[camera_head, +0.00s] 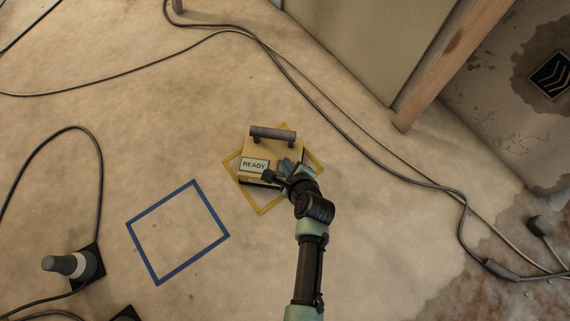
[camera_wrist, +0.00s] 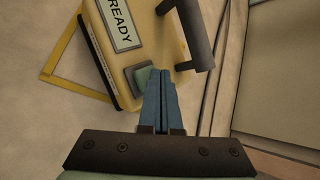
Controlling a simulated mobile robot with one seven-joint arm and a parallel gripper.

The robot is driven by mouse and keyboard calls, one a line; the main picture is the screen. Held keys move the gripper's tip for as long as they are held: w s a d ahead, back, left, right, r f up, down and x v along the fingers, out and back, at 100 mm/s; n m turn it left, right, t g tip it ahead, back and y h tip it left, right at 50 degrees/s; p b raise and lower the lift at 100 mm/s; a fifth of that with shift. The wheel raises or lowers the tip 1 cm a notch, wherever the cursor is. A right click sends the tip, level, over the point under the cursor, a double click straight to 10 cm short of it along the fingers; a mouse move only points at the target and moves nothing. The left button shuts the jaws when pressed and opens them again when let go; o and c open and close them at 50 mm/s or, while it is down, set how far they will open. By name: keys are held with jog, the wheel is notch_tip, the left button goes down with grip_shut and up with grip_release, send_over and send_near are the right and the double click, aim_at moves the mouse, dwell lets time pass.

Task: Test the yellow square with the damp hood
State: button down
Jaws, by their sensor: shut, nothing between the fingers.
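The damp hood (camera_head: 262,155) is a yellow box with a dark bar handle (camera_head: 273,135) and a "READY" display (camera_head: 254,164). It stands on the floor over the yellow square (camera_head: 262,209), turned relative to it, with corners of the outline showing around it. In the wrist view the hood (camera_wrist: 158,45) shows its display, handle and a grey-green button (camera_wrist: 146,77). My gripper (camera_wrist: 164,75) is shut and empty, its blue fingertips right at the button. I cannot tell whether they touch it. In the head view my gripper (camera_head: 287,166) covers the hood's lower right part.
A blue square outline (camera_head: 177,231) lies empty on the floor to the left. Cables (camera_head: 330,108) run across the floor at upper right. A dark-based device (camera_head: 75,265) stands at lower left. A wooden post (camera_head: 455,62) and damaged floor are on the right.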

jog(key=shift+f+b, duration=0.3)
jog(key=shift+f, duration=0.35)
dwell(0.7)
jog(key=shift+r, duration=0.1)
jog(key=shift+r+p, duration=0.9)
jog(key=shift+p, duration=0.3)
notch_tip(320, 180, up, 5)
jog(key=p, duration=0.5)
jog(key=shift+p, duration=0.4)
